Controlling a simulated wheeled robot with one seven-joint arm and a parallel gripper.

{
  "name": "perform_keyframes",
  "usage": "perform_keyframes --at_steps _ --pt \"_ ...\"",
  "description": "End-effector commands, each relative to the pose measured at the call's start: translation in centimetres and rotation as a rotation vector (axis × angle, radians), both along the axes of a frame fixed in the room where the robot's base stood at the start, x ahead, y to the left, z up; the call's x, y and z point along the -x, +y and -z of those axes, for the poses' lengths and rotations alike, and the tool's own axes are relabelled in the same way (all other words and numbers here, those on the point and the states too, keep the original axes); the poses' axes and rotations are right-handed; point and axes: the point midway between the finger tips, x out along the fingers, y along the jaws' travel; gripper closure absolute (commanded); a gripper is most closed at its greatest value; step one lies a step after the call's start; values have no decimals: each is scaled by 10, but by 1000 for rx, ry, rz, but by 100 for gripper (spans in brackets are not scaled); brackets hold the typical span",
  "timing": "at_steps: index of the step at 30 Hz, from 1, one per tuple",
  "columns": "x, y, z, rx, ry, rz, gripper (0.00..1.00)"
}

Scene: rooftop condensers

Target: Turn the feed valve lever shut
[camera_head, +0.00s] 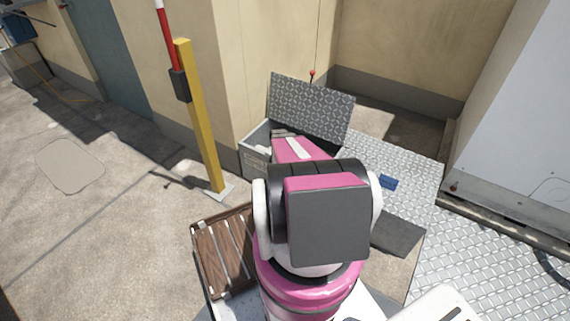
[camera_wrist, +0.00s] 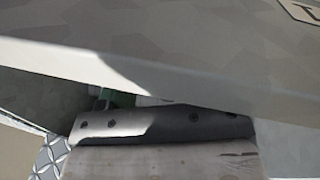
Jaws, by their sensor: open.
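I cannot make out the feed valve lever in either view. A small green piece (camera_wrist: 122,99) shows in the wrist view in the gap between a pale grey panel (camera_wrist: 200,70) and a dark bolted bar, which looks like part of my gripper (camera_wrist: 165,124). The bar is close to the panel; I cannot tell whether they touch. My gripper is open, with its fingertips not clearly seen. In the head view my pink and grey arm reaches toward a grey box (camera_head: 255,158) with a raised diamond-plate lid (camera_head: 310,108), and hides the gripper and most of the box's inside.
A yellow post (camera_head: 200,120) stands left of the box. A slatted brown crate (camera_head: 222,250) is at lower left. A blue object (camera_head: 389,182) lies on the diamond-plate floor (camera_head: 490,270), near a dark mat (camera_head: 398,232). A wall is behind and a large grey cabinet (camera_head: 520,110) is at right.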

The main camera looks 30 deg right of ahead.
Motion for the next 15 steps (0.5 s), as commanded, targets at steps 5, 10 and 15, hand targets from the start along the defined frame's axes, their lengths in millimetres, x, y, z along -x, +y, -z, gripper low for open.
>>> perform_keyframes --at_steps 5,10,15 --pt "2 -3 17 0 1 0 42" --pt "3 -3 22 0 0 0 42" --pt "3 -3 21 0 0 0 42"
